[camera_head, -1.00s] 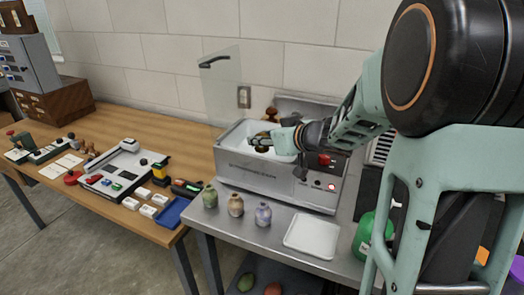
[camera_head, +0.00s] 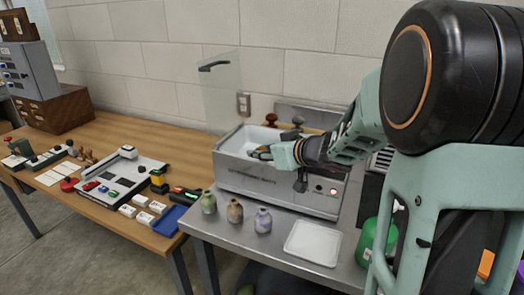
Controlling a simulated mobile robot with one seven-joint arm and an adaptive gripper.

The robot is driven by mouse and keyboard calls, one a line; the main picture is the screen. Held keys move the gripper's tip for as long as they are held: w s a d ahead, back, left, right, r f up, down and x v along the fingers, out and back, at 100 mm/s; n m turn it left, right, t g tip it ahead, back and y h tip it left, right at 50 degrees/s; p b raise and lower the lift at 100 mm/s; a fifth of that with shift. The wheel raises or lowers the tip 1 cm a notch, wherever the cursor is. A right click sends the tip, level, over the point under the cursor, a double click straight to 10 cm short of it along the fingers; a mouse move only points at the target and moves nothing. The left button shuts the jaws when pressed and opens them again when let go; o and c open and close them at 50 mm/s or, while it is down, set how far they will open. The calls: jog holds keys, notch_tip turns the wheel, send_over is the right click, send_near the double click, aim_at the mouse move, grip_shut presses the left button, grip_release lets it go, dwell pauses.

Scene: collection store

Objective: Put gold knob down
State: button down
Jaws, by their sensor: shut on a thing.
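My gripper (camera_head: 265,152) reaches from the right into the open basin of the grey metal bath (camera_head: 270,182) on the steel table. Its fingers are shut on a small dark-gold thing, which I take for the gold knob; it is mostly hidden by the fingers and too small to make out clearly. The fingertips are low inside the basin, below the level of its back rim. I cannot tell whether the knob touches the basin floor.
Several small bottles (camera_head: 235,211) and a white tray (camera_head: 313,243) stand in front of the bath. A clear raised lid (camera_head: 222,95) is behind it, with brown knobs (camera_head: 271,119) near the back rim. A green bottle (camera_head: 372,240) is at right. A wooden bench (camera_head: 130,150) with tools is at left.

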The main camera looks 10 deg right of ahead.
jog(key=c, duration=1.5)
grip_release()
jog(key=shift+o, duration=0.2)
jog(key=shift+a, duration=0.1)
jog(key=shift+r, duration=0.15)
jog(key=p+v, duration=0.3)
jog(key=v, duration=0.9)
jog(key=shift+r+p, duration=0.35)
jog(key=shift+r, duration=0.05)
